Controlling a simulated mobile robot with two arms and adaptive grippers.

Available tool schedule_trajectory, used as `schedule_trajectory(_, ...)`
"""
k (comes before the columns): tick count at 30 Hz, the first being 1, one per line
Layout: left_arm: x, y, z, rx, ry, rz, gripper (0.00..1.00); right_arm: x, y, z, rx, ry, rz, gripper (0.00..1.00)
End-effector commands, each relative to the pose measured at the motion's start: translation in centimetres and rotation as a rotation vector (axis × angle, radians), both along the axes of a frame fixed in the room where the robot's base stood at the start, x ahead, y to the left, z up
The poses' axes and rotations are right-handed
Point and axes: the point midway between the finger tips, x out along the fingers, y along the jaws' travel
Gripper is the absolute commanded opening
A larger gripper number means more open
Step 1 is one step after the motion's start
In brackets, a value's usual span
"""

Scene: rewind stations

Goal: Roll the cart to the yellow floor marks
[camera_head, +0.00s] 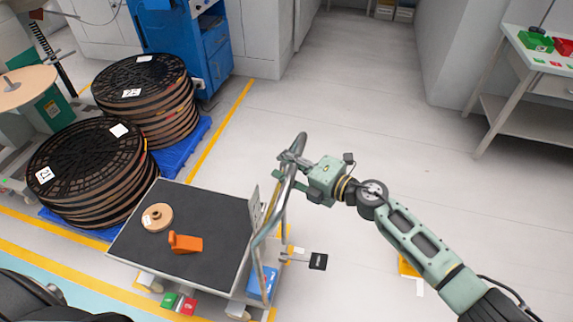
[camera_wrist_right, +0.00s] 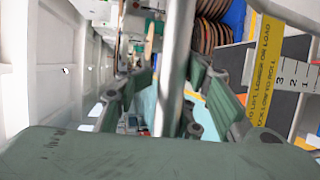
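The cart (camera_head: 215,212) has a dark flat deck and a bent grey metal handle (camera_head: 263,232) on its right side. My right gripper (camera_head: 288,165) is at the top of the handle. Yellow floor lines show beside the blue pallet (camera_head: 220,125) and at the lower left (camera_head: 60,262). A yellow patch (camera_head: 408,267) is partly hidden by my right arm. My left gripper is not in view.
Two stacks of large black-topped reels (camera_head: 85,165) (camera_head: 146,85) stand on blue pallets left of the cart. A blue cabinet (camera_head: 182,40) is behind them. A workbench (camera_head: 540,70) stands at the far right. The grey floor (camera_head: 350,90) ahead is clear.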

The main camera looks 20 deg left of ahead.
Motion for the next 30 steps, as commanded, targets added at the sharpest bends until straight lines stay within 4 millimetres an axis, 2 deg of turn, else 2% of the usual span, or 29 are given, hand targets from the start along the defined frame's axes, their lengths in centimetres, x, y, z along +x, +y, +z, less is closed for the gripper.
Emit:
schedule_trajectory(3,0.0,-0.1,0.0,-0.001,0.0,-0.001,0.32,0.0,0.1,0.1,0.002,-0.001,0.001,0.38)
schedule_trajectory(14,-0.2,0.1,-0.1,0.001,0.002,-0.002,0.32,-0.3,-0.5,-0.3,-0.004,0.004,0.002,0.38)
schedule_trajectory(17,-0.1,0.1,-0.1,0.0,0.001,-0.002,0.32,-0.7,-1.7,-0.1,-0.005,0.003,0.001,0.38)
schedule_trajectory(24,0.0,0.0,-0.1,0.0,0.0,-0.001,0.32,-2.5,-6.5,0.8,-0.005,0.004,0.0,0.38)
schedule_trajectory(30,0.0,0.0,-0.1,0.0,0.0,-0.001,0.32,-3.8,-9.6,1.5,-0.003,0.005,0.001,0.38)
